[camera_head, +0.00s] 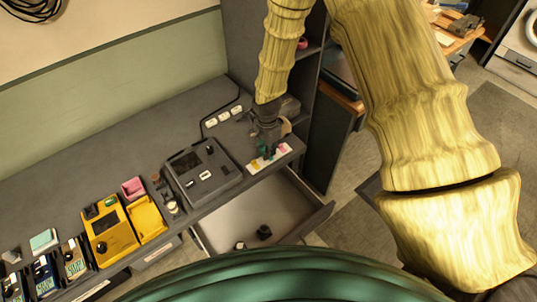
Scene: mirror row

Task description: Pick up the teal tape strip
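My gripper (269,151) is at the far right end of the grey bench, pointing down over a small white card or tray (256,165) with yellow and pink pieces on it. A small teal patch (259,145) shows right beside the gripper's fingers; it may be the teal tape strip, but it is too small and too covered to be sure. The fingers are dark and tiny here, so I cannot tell whether they are open or touch anything.
A grey box-like device (203,172) stands left of the gripper. A yellow device (108,231) and several small meters are further left. An open drawer (255,213) sticks out below the bench. White sockets (224,117) lie behind; a dark shelf unit (311,92) stands close behind right.

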